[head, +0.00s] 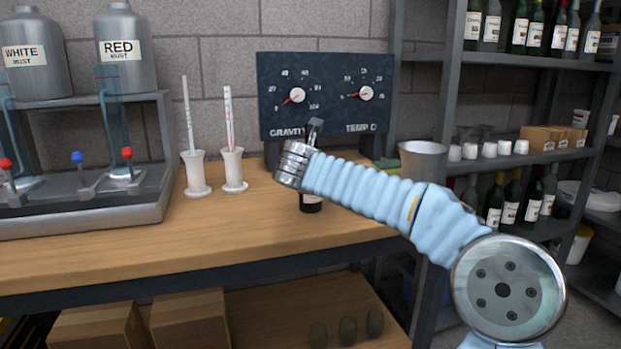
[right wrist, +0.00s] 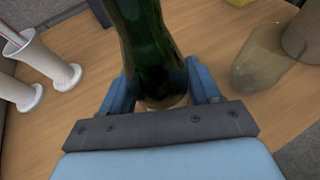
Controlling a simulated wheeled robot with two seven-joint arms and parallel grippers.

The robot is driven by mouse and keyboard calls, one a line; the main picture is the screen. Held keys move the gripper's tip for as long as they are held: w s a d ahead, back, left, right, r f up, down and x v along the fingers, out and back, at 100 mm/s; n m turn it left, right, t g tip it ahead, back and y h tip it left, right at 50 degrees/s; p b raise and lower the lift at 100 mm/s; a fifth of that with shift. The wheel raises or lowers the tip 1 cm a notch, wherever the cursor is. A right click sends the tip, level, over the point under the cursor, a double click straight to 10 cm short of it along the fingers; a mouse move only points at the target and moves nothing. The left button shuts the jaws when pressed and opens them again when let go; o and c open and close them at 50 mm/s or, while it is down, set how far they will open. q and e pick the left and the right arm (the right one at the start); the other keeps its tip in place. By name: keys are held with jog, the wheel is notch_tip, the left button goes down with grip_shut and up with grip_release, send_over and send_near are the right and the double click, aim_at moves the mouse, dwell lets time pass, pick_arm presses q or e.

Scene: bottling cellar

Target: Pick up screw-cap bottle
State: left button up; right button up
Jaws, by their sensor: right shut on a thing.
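A dark green bottle (right wrist: 150,40) stands between the blue fingers of my right gripper (right wrist: 160,85) in the right wrist view. The gripper is shut on it. In the head view my light blue right arm reaches in from the right over the wooden bench (head: 260,240). The lower end of the bottle (head: 311,203) shows below the wrist, with a bit of pale label. The wrist hides its middle, and I cannot tell whether its base touches the bench. A small grey piece (head: 315,128) sticks up above the wrist; I cannot tell what it is. My left gripper is not in view.
Two white cylinders (head: 196,172) (head: 233,170) with thin sticks stand left of the bottle. A dial panel (head: 325,95) stands behind. A metal pot (head: 424,160) is to the right. A clear glass (right wrist: 262,58) shows beside the bottle. The front bench is clear.

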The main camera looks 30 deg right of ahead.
jog(key=shift+r, duration=0.15)
jog(key=s+d+r+p, duration=0.1)
jog(key=s+d+r, duration=0.1)
jog(key=s+r, duration=1)
jog(key=shift+s+d+r, duration=0.15)
jog(key=shift+s+r, duration=0.2)
jog(key=shift+s, duration=0.5)
dwell(0.4)
dwell(0.4)
